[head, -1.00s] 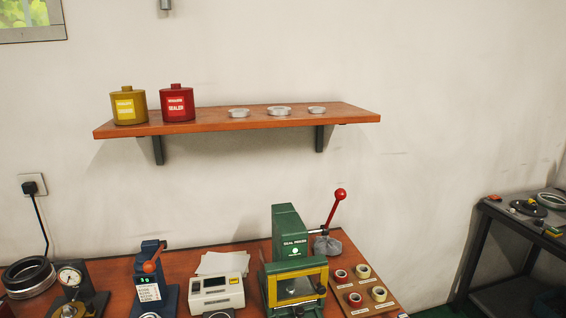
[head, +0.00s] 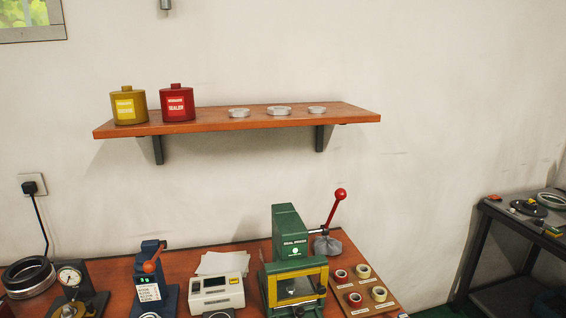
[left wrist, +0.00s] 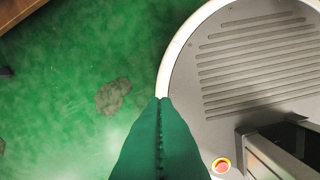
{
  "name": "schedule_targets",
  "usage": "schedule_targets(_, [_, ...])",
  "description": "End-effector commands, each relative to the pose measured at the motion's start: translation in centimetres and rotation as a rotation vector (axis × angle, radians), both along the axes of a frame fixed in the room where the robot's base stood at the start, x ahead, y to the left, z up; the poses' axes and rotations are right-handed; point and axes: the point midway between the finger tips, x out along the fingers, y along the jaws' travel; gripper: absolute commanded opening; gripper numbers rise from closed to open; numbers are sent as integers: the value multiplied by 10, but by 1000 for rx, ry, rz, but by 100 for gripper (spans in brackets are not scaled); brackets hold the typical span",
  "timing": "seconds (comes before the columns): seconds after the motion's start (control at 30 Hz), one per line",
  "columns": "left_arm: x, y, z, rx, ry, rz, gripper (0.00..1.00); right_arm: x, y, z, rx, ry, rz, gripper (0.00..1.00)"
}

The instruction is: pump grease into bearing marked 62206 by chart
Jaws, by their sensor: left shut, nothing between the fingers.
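A blue device (head: 148,280) with an orange lever stands on the bench in the head view. A white chart (head: 148,291) with several lines of small print is on its front; I cannot read it reliably. The foot of the device is cut off by the lower picture edge. No bearing marked 62206 can be made out. My left gripper (left wrist: 161,100) shows in the left wrist view, its green fingers shut and empty above the green floor and beside my base. Neither gripper shows in the head view.
On the wooden bench (head: 118,266) stand a dial gauge (head: 70,276), a white meter (head: 215,292), a green press (head: 290,250) with a red-knobbed lever, and a board of red and cream rings (head: 362,271). A wall shelf (head: 215,121) holds two cans and metal lids. A dark side table (head: 490,215) stands right.

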Motion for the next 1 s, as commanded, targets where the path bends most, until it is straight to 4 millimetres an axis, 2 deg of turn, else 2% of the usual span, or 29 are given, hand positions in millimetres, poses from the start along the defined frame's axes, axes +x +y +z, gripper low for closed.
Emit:
schedule_targets(0.37, [5, -1, 2, -1, -3, 1, 0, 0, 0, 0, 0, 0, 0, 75])
schedule_targets(0.47, [20, -4, 8, -2, -14, 3, 0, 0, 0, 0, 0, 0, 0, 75])
schedule_targets(0.57, [45, -9, 20, -6, -29, 7, 0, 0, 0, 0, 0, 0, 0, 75])
schedule_targets(0.77, [105, -20, 68, -11, -64, 14, 0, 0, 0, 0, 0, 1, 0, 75])
schedule_targets(1.0, [160, -29, 149, -17, -108, 25, 0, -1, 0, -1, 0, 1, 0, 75])
